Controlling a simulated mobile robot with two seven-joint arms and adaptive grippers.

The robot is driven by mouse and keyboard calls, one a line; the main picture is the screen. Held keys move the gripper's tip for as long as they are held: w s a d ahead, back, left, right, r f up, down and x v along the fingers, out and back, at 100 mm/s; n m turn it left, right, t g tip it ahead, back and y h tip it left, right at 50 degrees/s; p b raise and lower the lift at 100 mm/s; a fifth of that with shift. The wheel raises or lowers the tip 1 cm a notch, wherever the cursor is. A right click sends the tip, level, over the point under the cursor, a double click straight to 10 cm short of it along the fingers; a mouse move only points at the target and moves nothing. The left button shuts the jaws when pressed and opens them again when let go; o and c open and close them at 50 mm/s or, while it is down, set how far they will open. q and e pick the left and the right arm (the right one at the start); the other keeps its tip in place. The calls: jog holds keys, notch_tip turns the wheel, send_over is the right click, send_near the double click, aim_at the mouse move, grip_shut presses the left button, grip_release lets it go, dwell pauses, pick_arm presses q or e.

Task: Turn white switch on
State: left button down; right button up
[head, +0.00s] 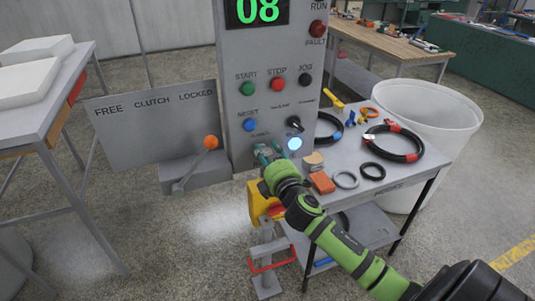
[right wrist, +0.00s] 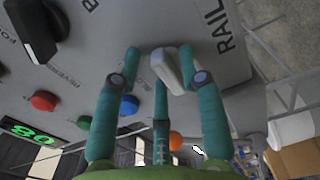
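The white switch (right wrist: 168,68) is a pale lever-like knob on the grey control panel, beside the label RAIL in the right wrist view. In the head view my gripper hides it. My right gripper (head: 262,152) is at the lower part of the panel. In the right wrist view its teal fingers (right wrist: 158,62) are apart, with the switch between them. The right-hand finger overlaps the switch; whether it touches cannot be told. A gap shows on the left-hand side. My left gripper is not in view.
The panel (head: 230,60) carries buttons, a black knob (head: 295,123) and a round bluish-white spot (head: 294,144). An orange-knobbed lever (head: 210,142) stands left. A small table (head: 392,183) with hoses and a white bin (head: 440,110) are right.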

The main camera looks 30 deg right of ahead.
jog(key=shift+s+f, duration=0.1)
jog(key=shift+s+a, duration=0.15)
jog(key=shift+s, duration=0.15)
jog(key=v, duration=1.1)
jog(key=shift+s+f, duration=0.1)
